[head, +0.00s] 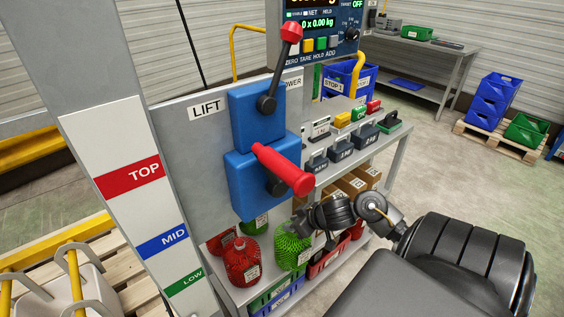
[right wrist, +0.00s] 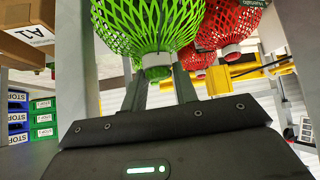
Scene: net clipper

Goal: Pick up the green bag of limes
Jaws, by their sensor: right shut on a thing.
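The green net bag of limes (head: 289,250) hangs or stands at the lower shelf in the head view, with a white label on its side. My right gripper (head: 299,222) is at the top of this bag, shut on its neck. In the right wrist view the green bag (right wrist: 150,22) fills the top middle, its pale collar (right wrist: 156,68) between the two fingers of my right gripper (right wrist: 160,82). Whether the bag touches the shelf is hard to tell. My left gripper is out of view.
A red net bag (head: 240,264) stands just left of the green one, with another green bag (head: 255,222) partly hidden behind. Weights (head: 341,150) sit on the upper shelf, cardboard boxes (head: 352,186) below.

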